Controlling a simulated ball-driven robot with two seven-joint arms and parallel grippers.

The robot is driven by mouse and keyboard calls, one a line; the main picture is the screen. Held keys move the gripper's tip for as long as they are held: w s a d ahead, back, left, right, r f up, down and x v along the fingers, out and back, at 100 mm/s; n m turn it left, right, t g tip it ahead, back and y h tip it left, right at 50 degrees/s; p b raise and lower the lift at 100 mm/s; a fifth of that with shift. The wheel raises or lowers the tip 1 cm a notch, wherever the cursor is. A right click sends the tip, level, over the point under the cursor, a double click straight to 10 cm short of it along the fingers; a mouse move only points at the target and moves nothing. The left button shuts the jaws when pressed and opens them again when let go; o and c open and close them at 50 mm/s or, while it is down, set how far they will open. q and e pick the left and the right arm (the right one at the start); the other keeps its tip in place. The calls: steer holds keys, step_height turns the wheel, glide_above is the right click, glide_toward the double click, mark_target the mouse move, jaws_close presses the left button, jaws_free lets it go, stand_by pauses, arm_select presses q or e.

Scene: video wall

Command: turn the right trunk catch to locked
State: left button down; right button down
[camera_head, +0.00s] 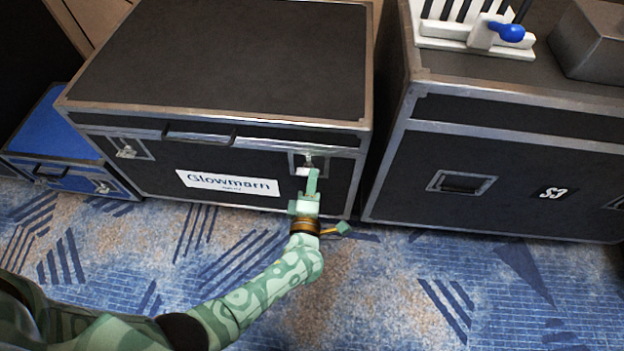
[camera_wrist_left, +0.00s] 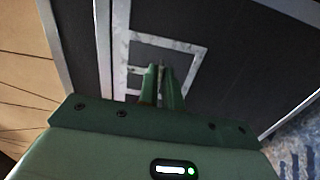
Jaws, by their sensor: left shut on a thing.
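The trunk (camera_head: 150,178) is a black case with metal edges, a closed lid and a white "Glowmarn" label. Its right catch (camera_head: 308,160) sits in a metal plate on the front face, partly hidden by my left gripper. In the left wrist view the catch plate (camera_wrist_left: 190,48) surrounds the fingertips. My left gripper (camera_head: 308,176) reaches up to this catch; its fingers (camera_wrist_left: 162,74) are close together, shut on the catch, whose gripped part is mostly hidden. The left catch (camera_head: 126,152) shows at the trunk's left front. My right gripper is not in view.
A blue case (camera_head: 62,130) stands left of the trunk. A larger black case (camera_head: 400,190) marked S3 stands to the right across a narrow dark gap, with white equipment (camera_head: 450,30) and a grey box (camera_head: 595,40) on top. The patterned blue carpet (camera_head: 420,290) in front is clear.

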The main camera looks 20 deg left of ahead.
arm_select(q)
steer(key=shift+s+d+f, duration=0.1)
steer(key=shift+f, duration=0.05)
steer(key=c, duration=1.6)
jaws_free()
